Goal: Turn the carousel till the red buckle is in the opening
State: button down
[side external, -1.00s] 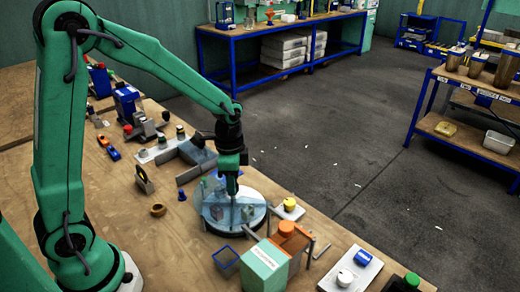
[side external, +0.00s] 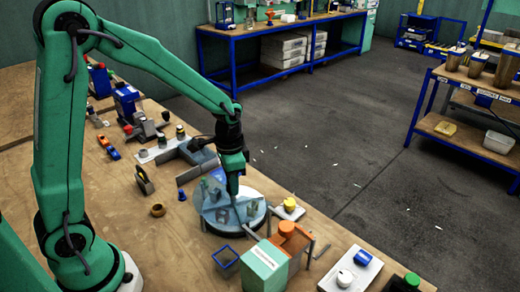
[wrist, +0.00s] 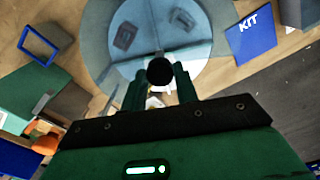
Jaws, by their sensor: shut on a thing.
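The carousel is a round pale-blue disc (side external: 212,225) with a clear cover, near the table's front edge. It fills the upper middle of the wrist view (wrist: 200,75). Dark, greyish items (wrist: 125,35) show through the cover. I cannot make out a red buckle among them in either view. My gripper (side external: 238,203) reaches down at the carousel's right part. In the wrist view my gripper (wrist: 160,86) is shut on a black round knob (wrist: 160,72) between its fingers. What lies below the knob is mostly hidden.
A green box (side external: 264,265) with an orange-topped part (side external: 287,228) stands close in front of the carousel. A blue square frame (side external: 226,260) is left of it. A yellow knob on a white plate (side external: 290,205) sits to the right. A blue KIT panel (wrist: 250,38) is beside the carousel.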

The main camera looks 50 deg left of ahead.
jog(key=shift+n, duration=4.1)
jog(key=shift+r+n, duration=0.1)
jog(key=shift+n, duration=11.9)
